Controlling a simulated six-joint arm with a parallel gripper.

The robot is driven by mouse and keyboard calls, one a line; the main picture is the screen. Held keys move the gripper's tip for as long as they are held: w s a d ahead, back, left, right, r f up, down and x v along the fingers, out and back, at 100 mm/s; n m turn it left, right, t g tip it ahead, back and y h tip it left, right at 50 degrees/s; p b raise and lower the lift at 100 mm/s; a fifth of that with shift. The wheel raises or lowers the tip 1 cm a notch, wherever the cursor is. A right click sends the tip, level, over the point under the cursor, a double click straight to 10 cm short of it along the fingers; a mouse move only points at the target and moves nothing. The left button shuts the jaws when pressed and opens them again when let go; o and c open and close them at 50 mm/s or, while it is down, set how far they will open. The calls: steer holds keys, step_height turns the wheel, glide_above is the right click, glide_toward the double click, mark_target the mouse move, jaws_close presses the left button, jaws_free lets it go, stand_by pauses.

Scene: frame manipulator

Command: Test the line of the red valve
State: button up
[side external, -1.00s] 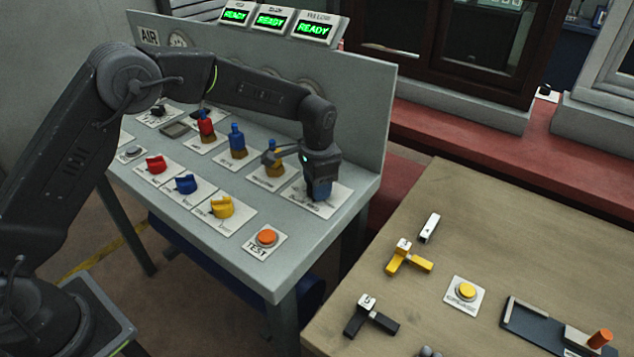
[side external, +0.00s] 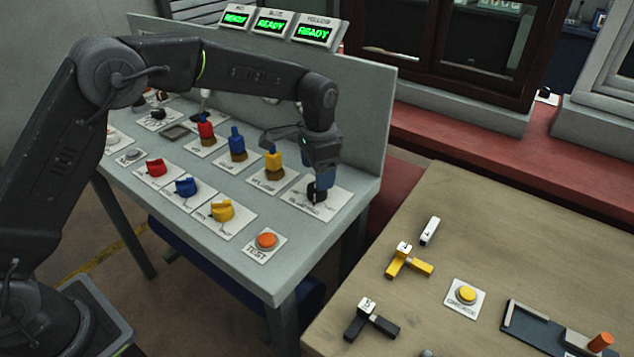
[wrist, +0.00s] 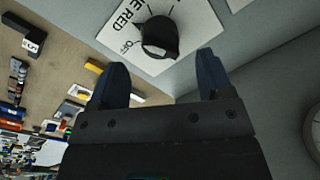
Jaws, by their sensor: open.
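The black selector knob (side external: 317,193) sits on a white plate at the right end of the grey bench. In the wrist view the knob (wrist: 160,37) has a plate with "RED" and "OFF" readable; its exact setting I cannot tell. My gripper (side external: 322,181) is just above the knob, its open fingers (wrist: 160,80) apart and nothing between them. A red upright valve (side external: 205,127) on a brass base stands at the back, left of the blue one. A red knob (side external: 156,168) is in front. The orange TEST button (side external: 266,240) is at the front right corner.
Blue (side external: 237,145) and yellow (side external: 273,160) upright valves stand between the red one and my gripper. Blue (side external: 187,186) and yellow (side external: 222,211) knobs line the front. Three displays (side external: 271,22) read READY. A wooden table (side external: 455,225) with loose parts stands to the right.

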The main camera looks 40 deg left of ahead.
step_height(320, 180, up, 9)
steer(key=shift+d, duration=0.2)
steer(key=shift+s, duration=0.15)
steer(key=s+a+r+n+t, duration=0.1)
steer(key=s+a+r+n, duration=0.15)
steer(key=s+r, duration=0.4)
steer(key=s+a+r+n+t, duration=0.1)
steer(key=s+a+r+t, duration=0.2)
steer(key=s, duration=0.6)
steer(key=s+a+f+n, duration=0.1)
steer(key=s+a+f, duration=0.1)
steer(key=s, duration=0.6)
steer(key=s+a+f+n+t, duration=0.1)
steer(key=s+f+n, duration=0.1)
steer(key=s, duration=0.6)
steer(key=shift+a+f, duration=0.25)
steer(key=shift+a, duration=0.1)
steer(key=shift+s, duration=0.1)
jaws_close()
